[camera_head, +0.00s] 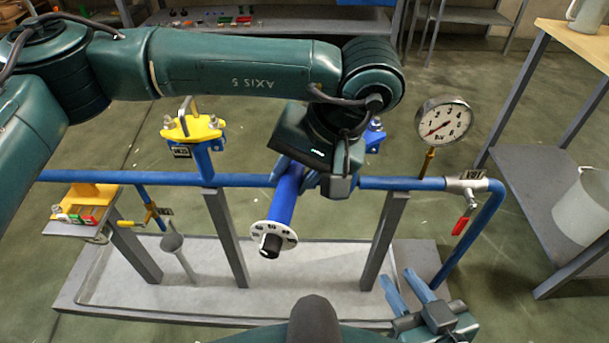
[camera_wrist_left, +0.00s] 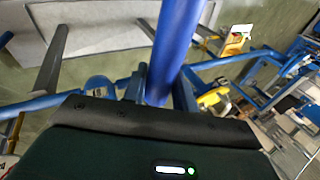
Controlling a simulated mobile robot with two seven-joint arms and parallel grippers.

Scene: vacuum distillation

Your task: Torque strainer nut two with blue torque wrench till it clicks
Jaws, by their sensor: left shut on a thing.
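My left gripper (camera_head: 292,176) is shut on the blue torque wrench (camera_head: 285,200), in front of the blue pipe. The wrench slants down toward the front; its white marked disc (camera_head: 286,231) and black end (camera_head: 270,246) show at the lower end. In the left wrist view the blue shaft (camera_wrist_left: 172,45) stands between the fingers. The blue strainer body (camera_head: 374,136) shows partly behind my left wrist. Its nuts are mostly hidden, and I cannot tell whether the wrench touches strainer nut two. My right gripper (camera_head: 405,283) is open and empty at the lower right.
The blue pipe (camera_head: 120,177) runs across on grey posts above a pale tray (camera_head: 320,265). A yellow flanged fitting (camera_head: 194,129) stands left, a pressure gauge (camera_head: 443,121) and red-handled valve (camera_head: 465,205) right. A small shelf (camera_head: 75,227) holds coloured parts at left.

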